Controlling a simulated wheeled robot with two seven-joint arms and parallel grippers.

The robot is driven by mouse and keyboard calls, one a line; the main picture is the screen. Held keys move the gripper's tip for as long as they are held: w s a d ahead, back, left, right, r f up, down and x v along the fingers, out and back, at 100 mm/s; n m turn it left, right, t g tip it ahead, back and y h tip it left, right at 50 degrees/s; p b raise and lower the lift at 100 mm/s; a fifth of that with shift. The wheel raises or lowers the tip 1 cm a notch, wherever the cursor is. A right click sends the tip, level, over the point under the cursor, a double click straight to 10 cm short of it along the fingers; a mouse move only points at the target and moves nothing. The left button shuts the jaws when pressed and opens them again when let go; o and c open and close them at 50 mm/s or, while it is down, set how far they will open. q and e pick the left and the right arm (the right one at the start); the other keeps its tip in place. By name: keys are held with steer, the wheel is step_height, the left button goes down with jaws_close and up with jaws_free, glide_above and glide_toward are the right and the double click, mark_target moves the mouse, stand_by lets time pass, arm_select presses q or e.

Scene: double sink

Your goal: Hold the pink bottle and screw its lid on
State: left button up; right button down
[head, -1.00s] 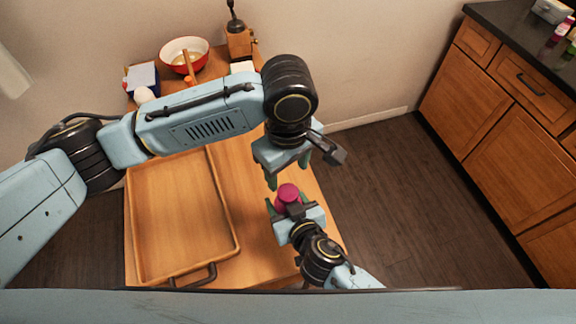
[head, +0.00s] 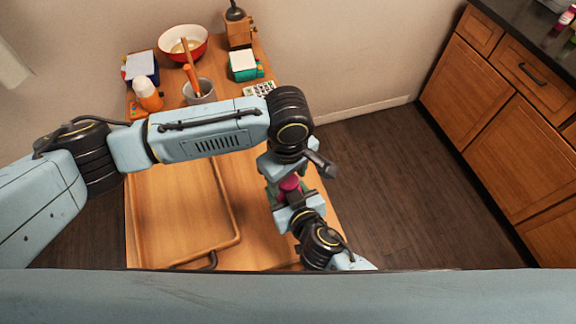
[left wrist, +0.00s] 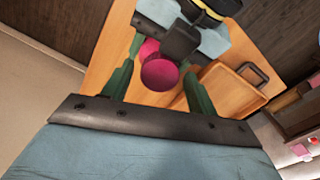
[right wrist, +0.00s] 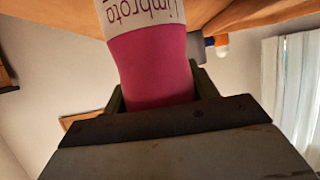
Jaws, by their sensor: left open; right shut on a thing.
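The pink bottle (head: 289,183) is in my right gripper (head: 291,200), which is shut on its body. The right wrist view shows the bottle's pink body (right wrist: 150,65) and its white lettered label. My left gripper (head: 285,184) is open just above the bottle, partly hiding it in the head view. In the left wrist view, a round pink top (left wrist: 160,74) lies between the open green fingers, with a gap on each side. Another pink part shows just behind it. I cannot tell whether this round top is the lid or how it is seated.
A wooden tray (head: 232,215) lies on the wooden table (head: 255,195) at left. At the back are an orange-and-white bottle (head: 148,96), a grey cup (head: 199,91), a red bowl (head: 183,41) and a grinder (head: 238,30). Open floor lies to the right.

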arm_select(q)
steer(key=shift+f, duration=0.25)
steer(key=c, duration=1)
steer(key=m, duration=0.6)
steer(key=shift+m, duration=0.4)
steer(key=o, duration=1.1)
